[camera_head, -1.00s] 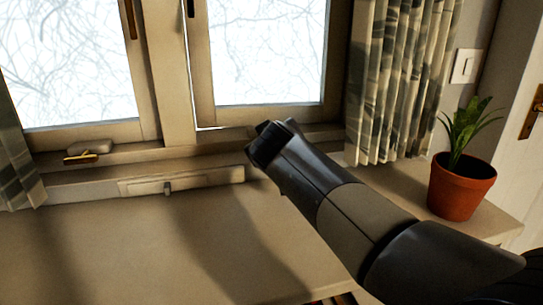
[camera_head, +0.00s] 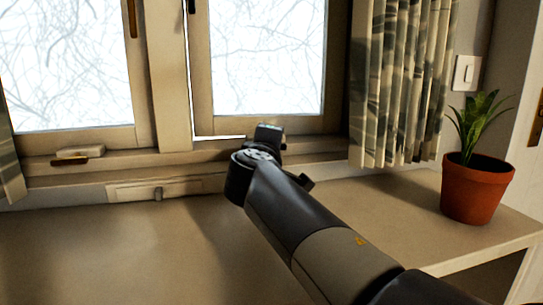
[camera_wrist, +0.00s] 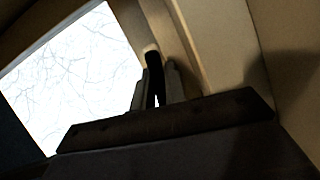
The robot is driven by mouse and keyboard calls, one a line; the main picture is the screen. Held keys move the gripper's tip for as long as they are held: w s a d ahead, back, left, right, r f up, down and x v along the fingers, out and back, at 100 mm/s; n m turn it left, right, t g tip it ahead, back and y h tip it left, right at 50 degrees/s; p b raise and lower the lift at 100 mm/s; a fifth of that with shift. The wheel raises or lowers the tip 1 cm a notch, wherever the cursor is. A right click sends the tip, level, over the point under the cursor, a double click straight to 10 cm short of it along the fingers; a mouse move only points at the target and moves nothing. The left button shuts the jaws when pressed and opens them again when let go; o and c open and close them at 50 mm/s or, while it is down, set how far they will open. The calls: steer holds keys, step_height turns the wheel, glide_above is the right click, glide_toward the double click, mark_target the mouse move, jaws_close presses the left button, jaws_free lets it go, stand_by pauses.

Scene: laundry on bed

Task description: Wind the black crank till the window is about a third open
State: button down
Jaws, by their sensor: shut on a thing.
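The black crank (camera_wrist: 153,62) shows in the wrist view as a dark upright bar between the two grey fingers of my gripper (camera_wrist: 156,82), which is shut on it. In the head view my gripper (camera_head: 268,134) is at the sill below the right window sash (camera_head: 230,124), and my arm hides the crank and its base. The right sash stands slightly ajar, with a thin bright gap along its left side and lower left corner. The left sash (camera_head: 75,142) looks shut.
A second crank unit with a bronze handle (camera_head: 69,161) sits on the sill at left. A potted plant (camera_head: 476,190) stands on the ledge at right. A patterned curtain (camera_head: 400,90) hangs right of the window. The ledge (camera_head: 100,240) is clear at left.

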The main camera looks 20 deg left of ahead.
steer(key=shift+f+n+t+b, duration=0.1)
steer(key=shift+n+t+b, duration=0.2)
steer(key=shift+n+b, duration=0.35)
steer(key=shift+n, duration=0.25)
steer(key=c, duration=1.4)
jaws_free()
steer(key=shift+c, duration=0.2)
steer(key=s, duration=0.3)
steer(key=s+d+p, duration=0.1)
steer(key=s, duration=0.6)
steer(key=shift+s+d, duration=0.35)
steer(key=shift+w, duration=0.1)
